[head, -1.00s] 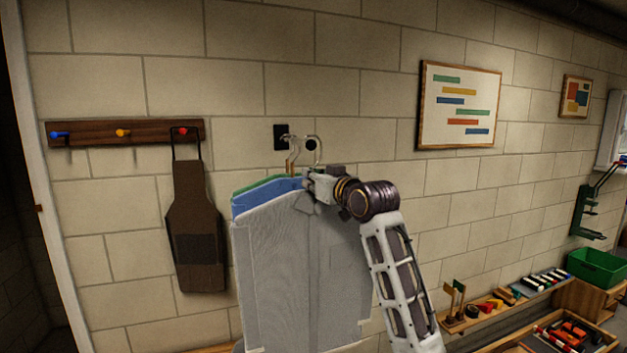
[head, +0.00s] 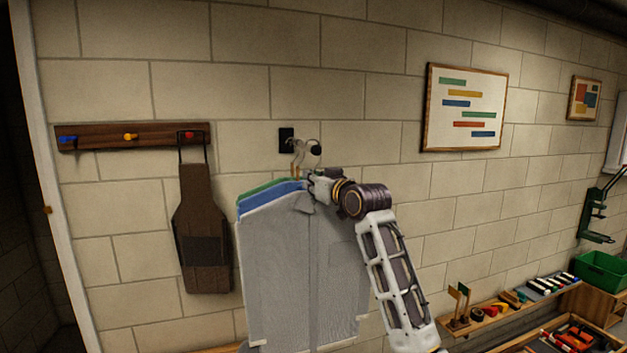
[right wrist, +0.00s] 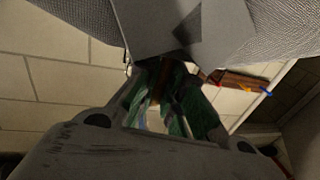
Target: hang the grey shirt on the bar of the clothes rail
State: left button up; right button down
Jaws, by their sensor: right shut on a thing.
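The grey shirt (head: 290,270) hangs upright in front, on a hanger whose pale curved hook (head: 301,152) rises above its collar. My right gripper (head: 311,188) is shut at the top of this hanger, by the neck of the shirt. In the right wrist view its fingers (right wrist: 165,105) are dark, and grey cloth (right wrist: 190,35) spreads above them. A blue shirt (head: 268,199) and a green shirt (head: 262,188) show behind the grey one's shoulder. The bar is hidden, so I cannot tell whether the hook touches it. My left gripper is out of view.
A brown apron (head: 203,225) hangs from a wooden peg rack (head: 100,137) at left. A black wall plate (head: 286,140) is behind the hook. A low shelf (head: 480,318) with small items and a green bin (head: 603,268) stand at right.

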jog(key=shift+w+a+f+p, duration=0.2)
jog(key=shift+w+p, duration=0.25)
jog(key=shift+w, duration=0.2)
jog(key=shift+w+a+f+p, duration=0.1)
jog(key=shift+w+a+p, duration=0.1)
jog(key=shift+w+p, duration=0.35)
jog(key=shift+w, duration=0.1)
jog(key=c, duration=1.5)
grip_release()
jog(key=shift+o, duration=0.2)
jog(key=shift+f, duration=0.1)
jog(key=v, duration=1.2)
